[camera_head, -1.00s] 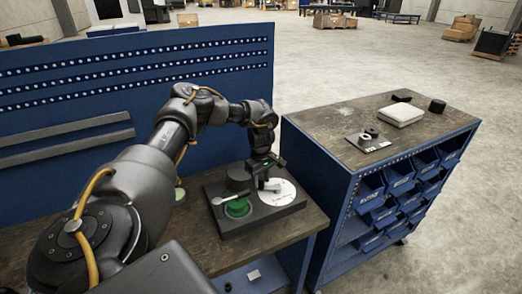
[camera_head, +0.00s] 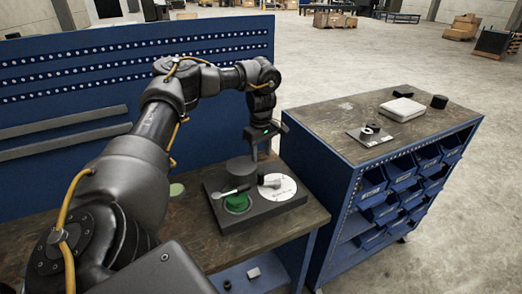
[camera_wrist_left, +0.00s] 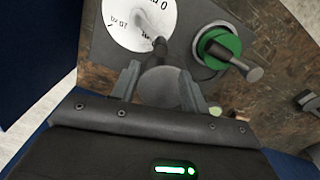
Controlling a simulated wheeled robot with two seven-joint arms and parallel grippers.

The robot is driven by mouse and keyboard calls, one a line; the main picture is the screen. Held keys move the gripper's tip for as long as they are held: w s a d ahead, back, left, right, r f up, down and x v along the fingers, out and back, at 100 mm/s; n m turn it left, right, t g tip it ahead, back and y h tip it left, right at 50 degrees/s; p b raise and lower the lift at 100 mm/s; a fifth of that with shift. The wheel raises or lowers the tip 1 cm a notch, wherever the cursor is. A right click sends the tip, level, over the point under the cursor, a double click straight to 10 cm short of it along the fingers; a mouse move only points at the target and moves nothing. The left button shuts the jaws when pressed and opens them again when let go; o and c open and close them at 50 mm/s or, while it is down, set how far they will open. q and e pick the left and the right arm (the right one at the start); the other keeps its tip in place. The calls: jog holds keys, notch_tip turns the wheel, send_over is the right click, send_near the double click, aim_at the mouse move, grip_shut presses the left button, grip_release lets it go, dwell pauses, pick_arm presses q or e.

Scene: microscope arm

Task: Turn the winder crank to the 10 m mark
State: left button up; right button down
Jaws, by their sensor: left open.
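The winder sits on a dark base plate (camera_head: 262,216) on the near bench. It carries a green drum (camera_head: 237,203) with a light grey crank bar (camera_head: 230,192) across it, a dark round cylinder (camera_head: 241,170) and a white dial (camera_head: 283,194). The left wrist view shows the dial (camera_wrist_left: 125,22) with "10 m" and "0" marks and a grey piece over it, and the green drum (camera_wrist_left: 224,42) with a grey handle. My left gripper (camera_head: 262,156) is open and empty above the winder. In the wrist view, a grey round surface lies between its fingers (camera_wrist_left: 158,88), apparently beneath them.
A blue perforated panel (camera_head: 200,47) stands behind the bench. A blue cabinet with bins stands to the right; its top (camera_head: 335,118) holds a white box (camera_head: 402,109), a dark block (camera_head: 439,102) and a small plate with parts (camera_head: 370,136).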

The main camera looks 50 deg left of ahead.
pick_arm(q)
jog(key=shift+r, duration=0.3)
